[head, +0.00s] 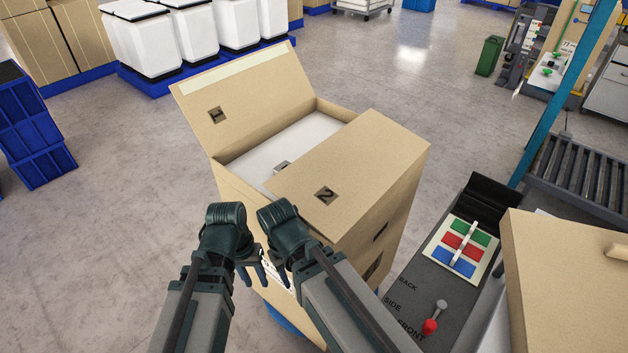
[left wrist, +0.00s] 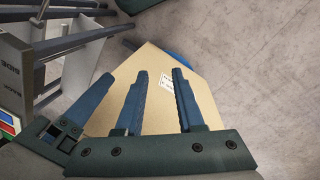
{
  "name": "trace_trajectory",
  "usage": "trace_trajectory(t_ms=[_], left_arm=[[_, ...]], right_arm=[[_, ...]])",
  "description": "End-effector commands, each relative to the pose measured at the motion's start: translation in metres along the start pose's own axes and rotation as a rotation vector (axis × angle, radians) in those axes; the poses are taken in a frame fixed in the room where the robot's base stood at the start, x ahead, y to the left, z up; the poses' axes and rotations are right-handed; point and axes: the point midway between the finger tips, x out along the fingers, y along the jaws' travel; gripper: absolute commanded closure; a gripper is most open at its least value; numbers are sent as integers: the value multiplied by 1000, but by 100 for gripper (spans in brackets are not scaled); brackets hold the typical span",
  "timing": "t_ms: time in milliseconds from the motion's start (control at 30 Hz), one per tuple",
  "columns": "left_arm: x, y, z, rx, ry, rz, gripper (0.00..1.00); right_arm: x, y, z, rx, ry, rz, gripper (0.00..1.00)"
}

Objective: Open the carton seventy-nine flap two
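The cardboard carton (head: 222,186) stands upright in the middle of the head view. Flap one (head: 232,98) is raised and leans outward at the left. Flap two (head: 345,172) lies across the right part of the top, leaving a white interior visible beside it. My left gripper (head: 252,273) is in front of the carton's near side, below the top edge. Its two fingers are apart and empty in the left wrist view (left wrist: 158,100), over a carton side with a white label. My right gripper (head: 272,268) is close beside it; its fingertips are mostly hidden.
A dark panel with coloured pads (head: 461,246) and a red-knobbed lever (head: 431,325) stands at the right. Another cardboard box (head: 560,285) is at the lower right. Blue crates (head: 35,140) stand at the left. Grey floor behind the carton is clear.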

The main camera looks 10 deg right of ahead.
Motion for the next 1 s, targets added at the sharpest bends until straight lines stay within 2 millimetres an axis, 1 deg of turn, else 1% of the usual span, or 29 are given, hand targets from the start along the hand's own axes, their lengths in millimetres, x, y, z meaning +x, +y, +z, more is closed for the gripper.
trace_trajectory(t_ms=[33, 100, 167, 267, 333, 400, 500, 600, 733, 833, 1000], left_arm=[[14, 2, -14, -28, 16, 98, 63], [17, 10, -32, -59, 48, 257, 63], [14, 14, -47, -87, 85, 393, 63], [0, 16, -74, -129, 162, 616, 63], [-15, 12, -93, -157, 226, 765, 63], [-33, 2, -109, -181, 295, 902, 63], [-61, -14, -126, -208, 388, 1067, 63], [-85, -31, -136, -224, 465, 1189, 63], [-105, -47, -142, -235, 528, 1283, 63], [-113, -52, -143, -238, 548, 1312, 63], [-114, -50, -144, -237, 551, 1317, 63]], right_arm=[[18, -2, -1, 0, 0, 0, 50], [31, -3, -2, 0, 0, 0, 50], [41, -4, -2, 0, 0, 0, 50], [58, -6, -3, 0, 0, 0, 50], [69, -7, -4, 0, 0, 0, 50], [79, -8, -5, 0, 0, 0, 50], [90, -9, -5, 0, 0, 0, 50], [98, -9, -6, -1, 0, 0, 50], [103, -10, -6, -1, 0, 0, 50], [104, -10, -6, -1, 0, 0, 50], [103, -10, -6, -1, 0, 0, 50]])
